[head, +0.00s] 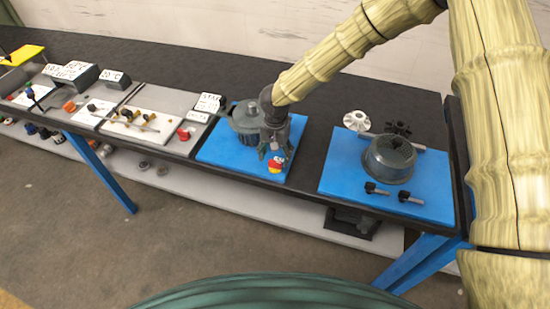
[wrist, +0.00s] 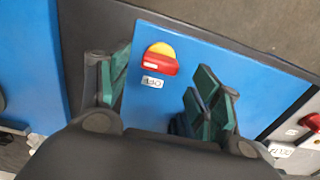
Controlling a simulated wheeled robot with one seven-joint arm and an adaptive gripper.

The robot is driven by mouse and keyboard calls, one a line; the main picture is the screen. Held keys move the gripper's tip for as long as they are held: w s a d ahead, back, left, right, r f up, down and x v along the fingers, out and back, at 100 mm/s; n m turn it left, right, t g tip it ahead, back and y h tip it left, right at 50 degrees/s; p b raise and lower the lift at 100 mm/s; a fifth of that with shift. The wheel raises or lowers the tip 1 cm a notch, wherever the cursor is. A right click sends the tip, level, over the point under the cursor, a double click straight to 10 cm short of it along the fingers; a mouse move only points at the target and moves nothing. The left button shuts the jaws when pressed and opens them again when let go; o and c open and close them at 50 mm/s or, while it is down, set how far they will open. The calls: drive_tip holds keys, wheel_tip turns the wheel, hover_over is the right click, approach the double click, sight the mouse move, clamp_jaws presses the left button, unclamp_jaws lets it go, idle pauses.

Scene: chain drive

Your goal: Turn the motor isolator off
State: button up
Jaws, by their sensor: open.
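The motor isolator (wrist: 162,62) has a red handle over a yellow disc and sits on a blue plate (wrist: 230,60). In the wrist view its handle lies nearly crosswise, with a small white label below it that I cannot read surely. In the head view the isolator (head: 275,163) is at the front of the middle blue plate, partly hidden by my gripper. My gripper (head: 273,142) points down just above and behind it. In the wrist view my gripper (wrist: 160,85) is open and empty, its green-padded fingers either side of the isolator, not visibly touching it.
A grey motor (head: 246,118) stands close to my gripper on the same plate. On the right plate are a grey housing (head: 389,159) and black-headed bolts (head: 376,188). A grey panel with a red button (head: 184,134) and labels lies left. The bench's front edge is near.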

sight(275, 162)
drive_tip(key=shift+f+p, duration=0.55)
drive_tip(key=shift+f, duration=1.05)
drive_tip(key=c, duration=1)
